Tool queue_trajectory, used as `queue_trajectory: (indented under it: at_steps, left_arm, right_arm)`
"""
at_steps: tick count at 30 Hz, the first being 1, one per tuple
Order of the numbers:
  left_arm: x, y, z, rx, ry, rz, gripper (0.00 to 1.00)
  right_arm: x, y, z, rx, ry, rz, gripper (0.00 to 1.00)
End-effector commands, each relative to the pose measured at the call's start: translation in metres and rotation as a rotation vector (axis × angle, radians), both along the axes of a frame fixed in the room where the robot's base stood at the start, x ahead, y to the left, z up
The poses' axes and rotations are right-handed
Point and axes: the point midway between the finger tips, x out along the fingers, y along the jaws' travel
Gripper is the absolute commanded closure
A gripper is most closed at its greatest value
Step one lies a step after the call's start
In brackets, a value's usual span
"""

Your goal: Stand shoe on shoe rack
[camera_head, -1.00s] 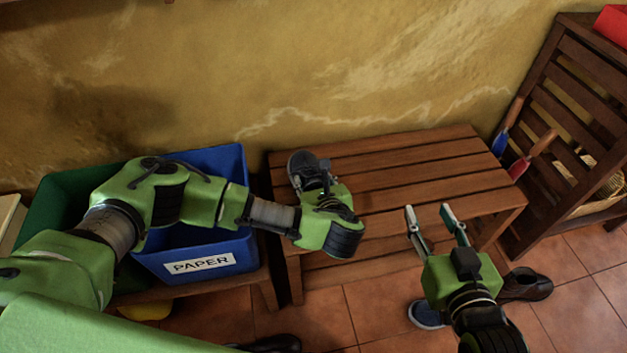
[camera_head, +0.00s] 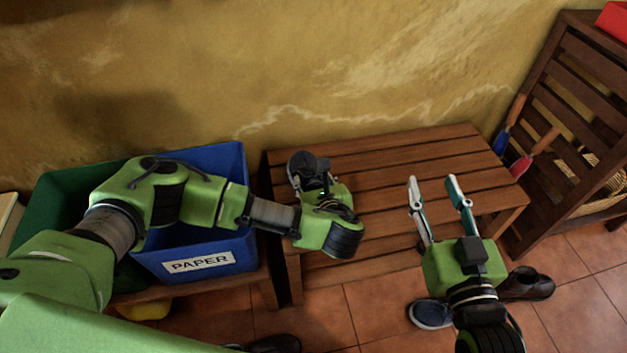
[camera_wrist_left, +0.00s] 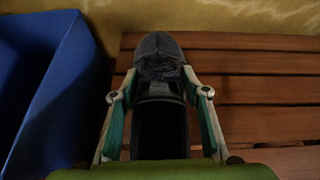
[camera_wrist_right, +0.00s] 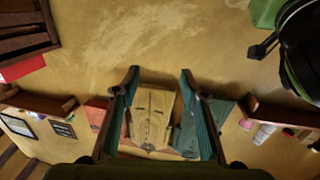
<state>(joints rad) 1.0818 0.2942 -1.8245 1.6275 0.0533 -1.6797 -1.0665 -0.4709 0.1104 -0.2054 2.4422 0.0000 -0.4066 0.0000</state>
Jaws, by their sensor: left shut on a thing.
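A dark shoe (camera_head: 303,163) is at the left end of the wooden slatted shoe rack (camera_head: 400,190). My left gripper (camera_head: 312,178) is shut on this shoe; in the left wrist view the fingers clasp the dark shoe (camera_wrist_left: 160,60) from both sides, its toe towards the wall. I cannot tell whether its sole touches the slats. My right gripper (camera_head: 432,182) is open and empty in front of the rack's right part. A blue-grey shoe (camera_head: 430,314) and a brown shoe (camera_head: 528,284) are on the floor near my right gripper. Another dark shoe (camera_head: 276,343) lies at the bottom edge.
A blue bin labelled PAPER (camera_head: 205,262) and a green bin (camera_head: 65,205) stand left of the rack. A slatted wooden chair-like frame (camera_head: 575,110) stands at the right, with red- and blue-tipped tools beside it. The rack's middle and right slats are bare.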

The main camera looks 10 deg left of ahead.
Motion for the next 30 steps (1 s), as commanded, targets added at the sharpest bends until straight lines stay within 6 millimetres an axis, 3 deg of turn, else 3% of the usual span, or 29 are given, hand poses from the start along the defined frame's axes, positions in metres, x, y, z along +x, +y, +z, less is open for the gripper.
queue_trajectory:
  at_steps: [23, 24, 25, 30]
  left_arm:
    - [0.0, 0.0, -0.01, 0.0, -0.002, 0.001, 0.93]
    - [0.0, 0.0, -0.009, 0.0, -0.002, 0.001, 0.47]
    - [0.0, 0.0, -0.009, 0.0, -0.002, 0.001, 0.4]
    - [0.0, 0.0, -0.01, 0.0, -0.001, 0.001, 0.38]
  right_arm:
    - [0.001, 0.002, 0.014, 0.016, -0.061, 0.004, 0.6]
    - [0.001, 0.002, 0.015, 0.016, -0.065, 0.004, 0.6]
    - [0.001, 0.002, 0.015, 0.017, -0.066, 0.004, 0.6]
    - [0.001, 0.002, 0.015, 0.018, -0.066, 0.004, 0.6]
